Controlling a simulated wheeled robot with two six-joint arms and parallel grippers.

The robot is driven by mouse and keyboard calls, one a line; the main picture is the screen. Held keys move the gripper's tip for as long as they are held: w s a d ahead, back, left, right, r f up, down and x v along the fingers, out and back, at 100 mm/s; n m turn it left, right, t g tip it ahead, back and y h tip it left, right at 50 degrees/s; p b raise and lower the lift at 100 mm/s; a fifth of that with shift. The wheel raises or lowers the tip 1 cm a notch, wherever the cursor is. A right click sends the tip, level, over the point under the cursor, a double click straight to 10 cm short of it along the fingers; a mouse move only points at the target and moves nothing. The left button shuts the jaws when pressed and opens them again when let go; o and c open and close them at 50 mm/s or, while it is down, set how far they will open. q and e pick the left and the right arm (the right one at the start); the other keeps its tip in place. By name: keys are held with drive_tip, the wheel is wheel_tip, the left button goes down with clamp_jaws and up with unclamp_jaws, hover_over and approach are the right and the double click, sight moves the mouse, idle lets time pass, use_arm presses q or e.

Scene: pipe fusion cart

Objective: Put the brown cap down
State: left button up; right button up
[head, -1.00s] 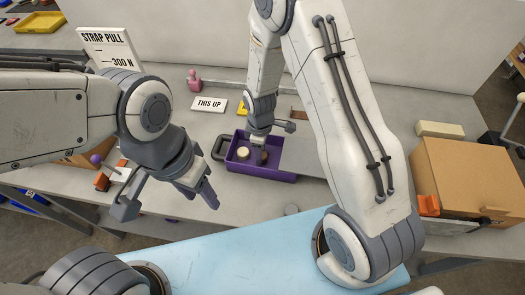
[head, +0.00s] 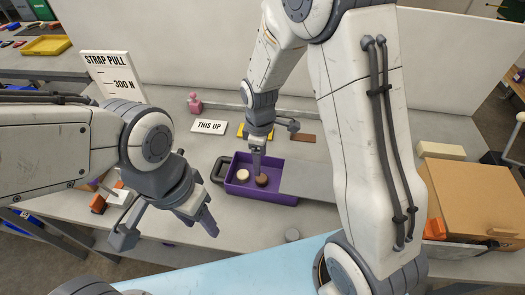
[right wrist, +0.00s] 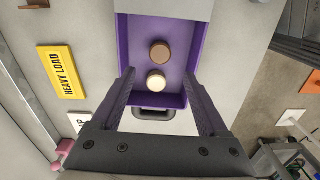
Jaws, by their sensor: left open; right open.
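The brown cap (head: 262,180) lies in the purple tray (head: 283,197), beside a cream cap (head: 243,175). In the right wrist view the brown cap (right wrist: 160,51) and the cream cap (right wrist: 156,82) sit apart on the floor of the tray (right wrist: 126,38). My right gripper (right wrist: 163,82) is open and empty above the tray, its fingers apart with the caps seen beyond and between them. In the head view the right gripper (head: 257,166) is over the tray near the brown cap. My left gripper (head: 200,228) is open and empty, left of and nearer than the tray.
A "THIS UP" sign (head: 209,127) and a yellow "HEAVY LOAD" plate (right wrist: 61,72) lie behind the tray. A pink object (head: 194,103) stands behind the sign. A cardboard box (head: 480,200) is at the right.

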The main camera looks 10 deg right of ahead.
drive_tip(key=s+a+r+m, duration=0.2)
drive_tip(key=s+a+r, duration=0.4)
drive_tip(key=s+r, duration=0.4)
drive_tip(key=s+r+m+y, duration=0.1)
drive_tip(key=s+r+m, duration=0.2)
drive_tip(key=s, duration=0.8)
drive_tip(key=shift+a, duration=0.15)
